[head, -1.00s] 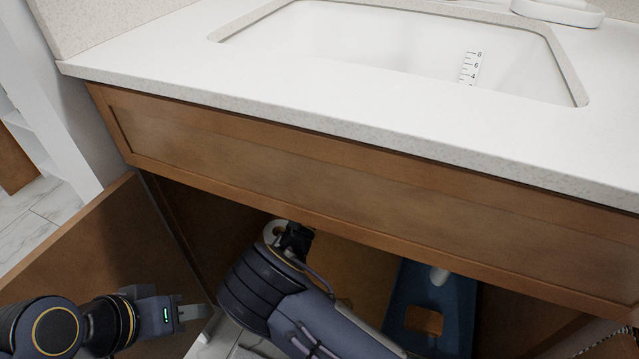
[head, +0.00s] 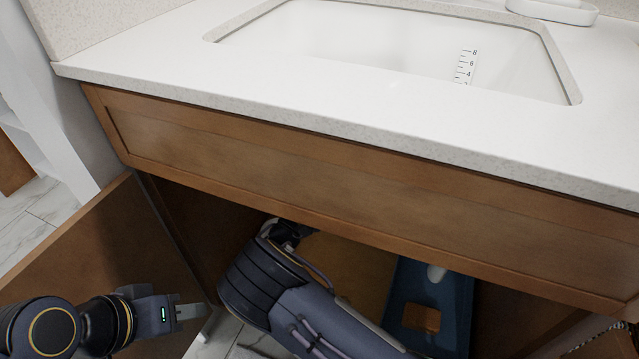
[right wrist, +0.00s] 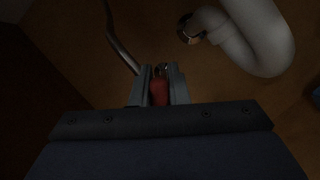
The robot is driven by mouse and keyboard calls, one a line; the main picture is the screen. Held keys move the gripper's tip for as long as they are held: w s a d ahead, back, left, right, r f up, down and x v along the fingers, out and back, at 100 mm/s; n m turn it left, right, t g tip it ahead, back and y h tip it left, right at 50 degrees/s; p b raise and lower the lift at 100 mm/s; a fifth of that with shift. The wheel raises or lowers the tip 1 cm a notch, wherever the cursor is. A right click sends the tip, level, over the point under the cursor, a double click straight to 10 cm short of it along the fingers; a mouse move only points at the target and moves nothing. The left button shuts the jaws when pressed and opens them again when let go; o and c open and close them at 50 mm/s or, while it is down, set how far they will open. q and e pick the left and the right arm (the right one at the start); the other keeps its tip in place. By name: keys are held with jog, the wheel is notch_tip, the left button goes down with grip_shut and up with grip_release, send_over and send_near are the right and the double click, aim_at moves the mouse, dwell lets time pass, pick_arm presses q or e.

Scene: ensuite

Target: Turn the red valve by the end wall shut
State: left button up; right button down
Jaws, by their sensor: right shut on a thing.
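The red valve (right wrist: 159,92) shows in the right wrist view as a small dark-red handle in the dim cabinet. My right gripper (right wrist: 160,82) is shut on it, with one grey finger on each side. A small metal fitting shows just beyond the handle. In the head view my right arm reaches into the open cabinet under the sink, and its gripper and the valve are hidden there. My left gripper (head: 190,312) is at the lower left, in front of the open cabinet door, with nothing seen in it. Its finger gap cannot be made out.
A white drain pipe (right wrist: 258,40) bends close to the right of the valve, and a thin hose (right wrist: 120,42) runs to its left. The open cabinet door (head: 110,255) stands at left. A blue object (head: 425,305) stands inside the cabinet. The countertop (head: 330,110) overhangs the opening.

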jog(key=m+g, duration=0.1)
jog(key=m, duration=0.3)
jog(key=f+m+g, duration=0.1)
jog(key=m+g, duration=0.1)
jog(key=m, duration=0.2)
jog(key=f+m+g, duration=0.1)
jog(key=m, duration=0.2)
jog(key=shift+s+d+m+g, duration=0.25)
jog(key=shift+d+m+g, duration=0.05)
jog(key=shift+d+m, duration=0.1)
jog(key=c, duration=1.4)
grip_release()
jog(key=shift+a+r, duration=0.1)
jog(key=p+v, duration=0.2)
jog(key=v, duration=0.5)
jog(key=shift+s+a, duration=0.25)
